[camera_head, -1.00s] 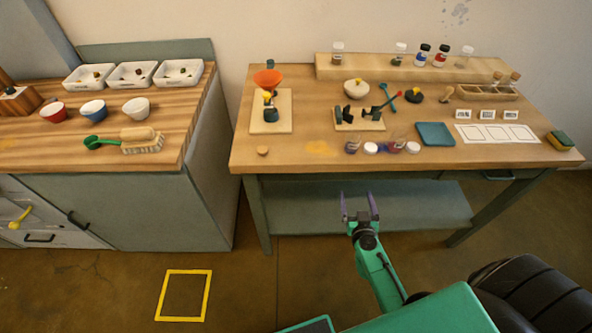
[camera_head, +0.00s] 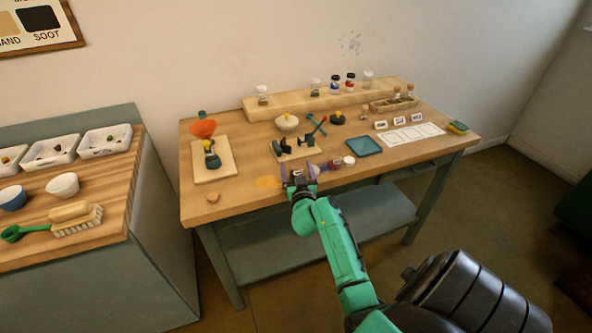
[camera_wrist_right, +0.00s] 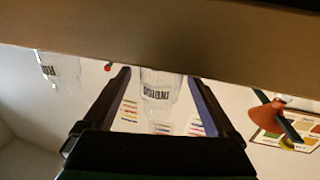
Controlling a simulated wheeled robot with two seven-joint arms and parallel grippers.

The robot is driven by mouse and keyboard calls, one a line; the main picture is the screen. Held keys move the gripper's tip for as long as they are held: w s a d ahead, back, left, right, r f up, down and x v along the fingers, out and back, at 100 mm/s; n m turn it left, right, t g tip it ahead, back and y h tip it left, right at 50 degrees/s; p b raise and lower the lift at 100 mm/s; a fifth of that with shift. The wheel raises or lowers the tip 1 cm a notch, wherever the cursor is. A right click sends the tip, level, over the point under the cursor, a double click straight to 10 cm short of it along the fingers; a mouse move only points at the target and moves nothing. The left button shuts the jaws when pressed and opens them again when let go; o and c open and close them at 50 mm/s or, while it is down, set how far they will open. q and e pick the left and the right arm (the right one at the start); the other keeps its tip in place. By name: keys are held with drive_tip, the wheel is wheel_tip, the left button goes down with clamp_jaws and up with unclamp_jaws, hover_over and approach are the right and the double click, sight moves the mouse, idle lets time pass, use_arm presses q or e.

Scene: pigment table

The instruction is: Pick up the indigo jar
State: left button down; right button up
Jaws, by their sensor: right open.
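A clear glass jar (camera_wrist_right: 159,92) with a dark printed label, apparently the indigo jar, shows upside down between my right gripper's fingers (camera_wrist_right: 160,78) in the right wrist view. The label is hard to read. The fingers stand open on either side of it, and I cannot tell whether they touch it. In the head view my right gripper (camera_head: 298,170) is at the front edge of the table, and its hand largely hides this jar. A second clear jar (camera_wrist_right: 62,68) shows at the left of the wrist view. My left gripper is not in view.
On the table (camera_head: 236,195), a jar (camera_head: 333,165) and white lid (camera_head: 348,160) lie right of my gripper. Behind are a small dark stand (camera_head: 296,150) and a blue tray (camera_head: 364,146). Jars line the back shelf.

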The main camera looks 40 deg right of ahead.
drive_tip(key=shift+w+d+f, duration=0.15)
drive_tip(key=shift+w+d, duration=0.1)
drive_tip(key=shift+w, duration=0.15)
drive_tip(key=shift+s+a, duration=0.1)
drive_tip(key=shift+s, duration=0.05)
drive_tip(key=c, duration=0.5)
clamp_jaws()
drive_tip(key=shift+r, duration=0.25)
